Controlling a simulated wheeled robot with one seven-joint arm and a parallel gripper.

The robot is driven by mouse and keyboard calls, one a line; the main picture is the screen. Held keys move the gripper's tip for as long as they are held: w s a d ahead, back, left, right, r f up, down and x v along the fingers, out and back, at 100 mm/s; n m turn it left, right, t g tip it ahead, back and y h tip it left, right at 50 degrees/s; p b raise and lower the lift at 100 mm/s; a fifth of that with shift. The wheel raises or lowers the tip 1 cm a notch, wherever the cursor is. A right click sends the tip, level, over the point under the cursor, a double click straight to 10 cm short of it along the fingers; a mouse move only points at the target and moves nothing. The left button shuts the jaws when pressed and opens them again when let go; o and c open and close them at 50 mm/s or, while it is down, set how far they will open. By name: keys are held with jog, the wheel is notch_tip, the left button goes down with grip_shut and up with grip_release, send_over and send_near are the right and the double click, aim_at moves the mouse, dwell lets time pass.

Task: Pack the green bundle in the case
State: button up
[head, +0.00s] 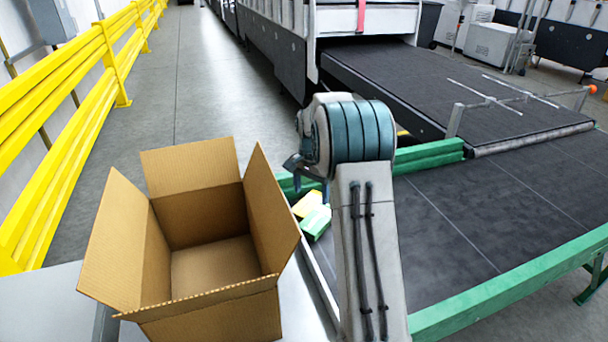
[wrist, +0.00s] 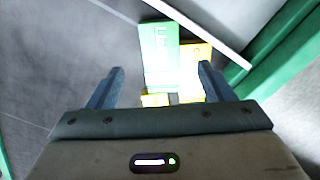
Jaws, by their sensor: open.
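The green bundle (head: 316,222) is partly hidden behind my arm in the head view. In the wrist view the green bundle (wrist: 158,48) lies ahead of and between the two fingers, with bright glare on its near part. My gripper (head: 307,177) is open and appears above the bundle; no contact shows. Its two fingers stand apart in the wrist view (wrist: 161,68). The case, an open brown cardboard box (head: 213,310), stands to the left with its flaps up, and its visible inside is empty.
A yellow bundle (head: 307,204) lies against the green one; yellow also shows beside it in the wrist view (wrist: 193,58). A dark conveyor (head: 470,220) with green rails (head: 530,268) lies right. A yellow guard rail (head: 75,125) runs left.

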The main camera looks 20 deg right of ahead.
aim_at(311, 225)
jog(key=shift+d, duration=0.1)
dwell(0.3)
notch_tip(311, 225, down, 14)
jog(key=p, duration=0.3)
jog(key=shift+r, duration=0.1)
jog(key=c, duration=0.8)
